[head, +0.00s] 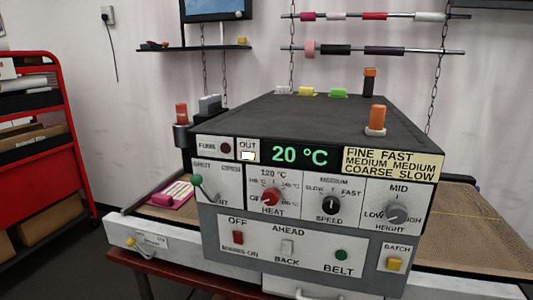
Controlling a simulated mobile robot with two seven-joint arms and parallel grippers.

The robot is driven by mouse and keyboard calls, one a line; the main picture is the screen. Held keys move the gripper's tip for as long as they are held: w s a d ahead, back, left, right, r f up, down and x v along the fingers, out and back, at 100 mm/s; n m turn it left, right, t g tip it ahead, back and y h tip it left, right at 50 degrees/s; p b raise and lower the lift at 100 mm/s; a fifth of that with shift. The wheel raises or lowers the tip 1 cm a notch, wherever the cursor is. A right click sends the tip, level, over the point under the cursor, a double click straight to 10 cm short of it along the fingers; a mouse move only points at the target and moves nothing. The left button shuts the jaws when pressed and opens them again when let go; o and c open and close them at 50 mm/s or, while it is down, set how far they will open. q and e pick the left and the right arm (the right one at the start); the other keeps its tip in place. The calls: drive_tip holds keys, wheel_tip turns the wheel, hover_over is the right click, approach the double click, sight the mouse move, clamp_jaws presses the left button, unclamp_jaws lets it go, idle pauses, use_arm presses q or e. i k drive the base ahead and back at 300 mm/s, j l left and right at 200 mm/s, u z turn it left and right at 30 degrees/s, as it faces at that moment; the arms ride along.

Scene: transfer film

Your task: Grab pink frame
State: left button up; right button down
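A flat pink item (168,199), which looks like the pink frame, lies at the left of the machine on the brownish belt surface (150,211). White and yellow strips show at its upper part. Its right end is close to the machine's front panel, and part of it may be hidden there. Neither of my grippers is in view.
A large grey machine (290,115) with knobs, switches and a 20 °C display fills the middle. Its belt (480,235) extends right. A red shelf cart (62,140) stands at the left. Rolls hang on wall rods (430,51). Dark floor shows between cart and machine.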

sight(174, 195)
drive_tip(key=i+j, duration=0.15)
drive_tip(key=j, duration=0.2)
drive_tip(key=i+j+z, duration=0.1)
drive_tip(key=j, duration=0.25)
drive_tip(key=i+j+z, duration=0.1)
drive_tip(key=i+j, duration=0.25)
drive_tip(key=j, duration=0.35)
drive_tip(key=i+j+z, duration=0.1)
drive_tip(key=j, duration=0.25)
drive_tip(key=i+j, duration=0.2)
drive_tip(key=j, duration=0.2)
drive_tip(key=i+j+z, duration=0.15)
drive_tip(key=j, duration=0.2)
